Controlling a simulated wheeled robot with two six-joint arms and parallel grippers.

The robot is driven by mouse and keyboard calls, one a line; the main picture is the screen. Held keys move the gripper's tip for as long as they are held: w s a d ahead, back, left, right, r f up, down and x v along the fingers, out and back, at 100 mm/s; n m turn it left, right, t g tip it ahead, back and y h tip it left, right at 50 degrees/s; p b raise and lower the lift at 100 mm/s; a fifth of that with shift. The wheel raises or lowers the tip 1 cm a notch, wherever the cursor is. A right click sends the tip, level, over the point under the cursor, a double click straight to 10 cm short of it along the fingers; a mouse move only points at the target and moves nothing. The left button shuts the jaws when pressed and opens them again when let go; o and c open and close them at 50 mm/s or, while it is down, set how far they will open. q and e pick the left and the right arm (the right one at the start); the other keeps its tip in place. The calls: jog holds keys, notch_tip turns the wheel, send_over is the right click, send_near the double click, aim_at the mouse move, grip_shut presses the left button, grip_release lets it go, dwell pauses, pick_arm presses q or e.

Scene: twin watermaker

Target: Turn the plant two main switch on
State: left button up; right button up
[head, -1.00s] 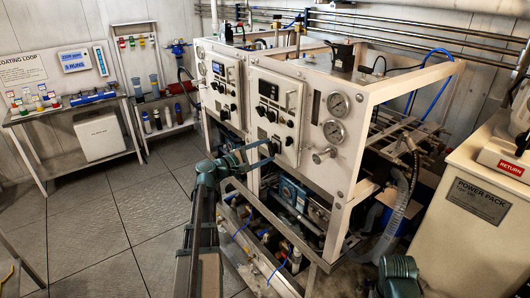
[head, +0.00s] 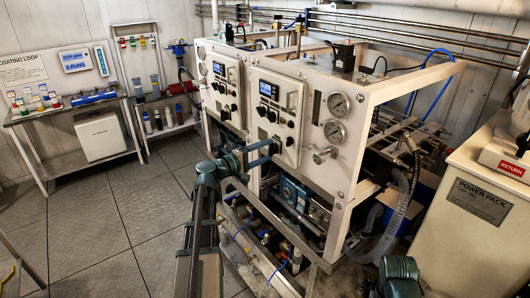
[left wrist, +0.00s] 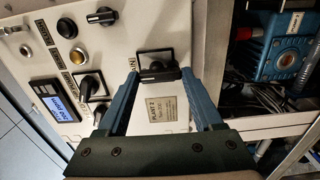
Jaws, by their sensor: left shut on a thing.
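The plant two main switch (left wrist: 158,74) is a black rotary knob on a square black plate, low on the white panel. In the left wrist view its handle lies across the picture. A label reading PLANT 2 (left wrist: 166,112) is beside it. My left gripper (left wrist: 162,76) has one blue finger at each end of the knob and is shut on it. In the head view the left gripper (head: 276,152) reaches the lower part of the right-hand panel (head: 279,105), where its fingers hide the switch. The panel's display (head: 268,89) is lit blue. My right gripper is out of view.
Other black knobs (left wrist: 93,85) sit close by on the same panel. A similar panel (head: 219,80) stands to the left. Gauges (head: 335,132) and a blue pump (head: 294,193) are right of and below the gripper. The floor at left is clear.

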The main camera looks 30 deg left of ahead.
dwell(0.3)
pick_arm(q)
jog(key=o, duration=1.4)
jog(key=shift+c, duration=0.2)
jog(key=shift+s, duration=0.1)
jog(key=v, duration=1.3)
jog(key=shift+s, duration=0.3)
jog(key=x, duration=1.3)
jog(key=shift+w, duration=0.4)
